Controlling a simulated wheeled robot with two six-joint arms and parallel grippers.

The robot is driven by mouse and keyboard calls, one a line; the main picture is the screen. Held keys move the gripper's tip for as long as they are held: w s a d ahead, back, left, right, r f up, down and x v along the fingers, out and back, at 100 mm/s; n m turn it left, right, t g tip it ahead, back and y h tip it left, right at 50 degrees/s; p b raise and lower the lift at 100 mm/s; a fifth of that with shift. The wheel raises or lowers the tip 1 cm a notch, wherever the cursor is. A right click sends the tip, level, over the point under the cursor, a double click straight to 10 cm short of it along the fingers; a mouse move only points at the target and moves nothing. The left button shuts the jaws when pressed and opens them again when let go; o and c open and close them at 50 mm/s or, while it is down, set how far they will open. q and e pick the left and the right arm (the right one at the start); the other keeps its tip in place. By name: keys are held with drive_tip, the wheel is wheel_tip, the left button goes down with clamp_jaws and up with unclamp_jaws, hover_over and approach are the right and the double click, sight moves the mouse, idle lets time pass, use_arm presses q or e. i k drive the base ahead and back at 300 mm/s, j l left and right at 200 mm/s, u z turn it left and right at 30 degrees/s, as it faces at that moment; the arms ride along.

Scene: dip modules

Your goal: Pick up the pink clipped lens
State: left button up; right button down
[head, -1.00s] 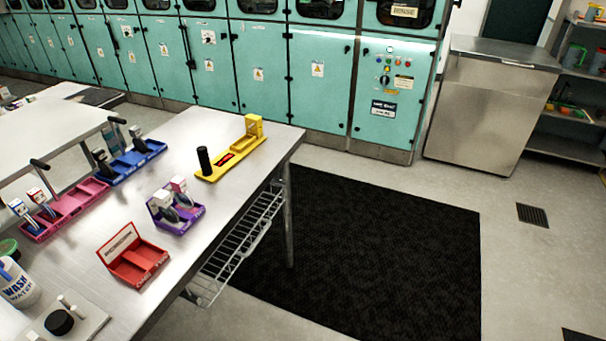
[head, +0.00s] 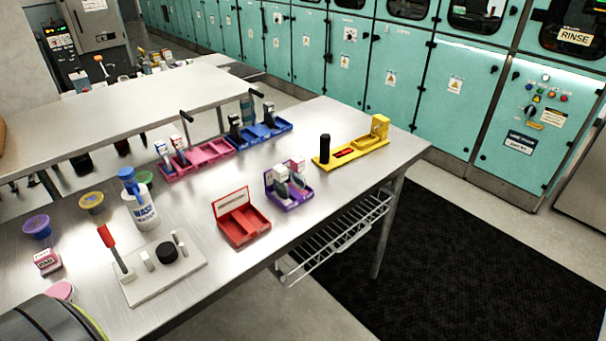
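A purple tray (head: 291,201) stands near the front edge of the steel table and holds clipped pieces with grey clips. The piece with a pinkish top (head: 298,169) at its back right looks like the pink clipped lens. A white-topped piece (head: 279,174) stands beside it at the front left and partly hides it. The pieces are small here and their details are hard to tell. Neither of my grippers is in view.
A red open case (head: 241,222), a pink tray (head: 205,153), a blue tray (head: 264,133) and a yellow stand (head: 352,152) surround the purple tray. A wash bottle (head: 139,202) and a white plate (head: 163,270) are at left. Dark matting (head: 450,260) covers the floor at right.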

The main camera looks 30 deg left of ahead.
sight(298, 182)
drive_tip(key=i+u, duration=0.1)
drive_tip(key=u, duration=1)
drive_tip(key=i+l+u, duration=0.5)
drive_tip(key=l, duration=0.2)
drive_tip(key=l+u, duration=0.3)
drive_tip(key=i+l+u, duration=0.1)
drive_tip(key=l+u, duration=0.15)
drive_tip(key=l, duration=0.3)
drive_tip(key=i+l+u, duration=0.1)
drive_tip(key=l+u, duration=0.15)
drive_tip(key=l, duration=0.2)
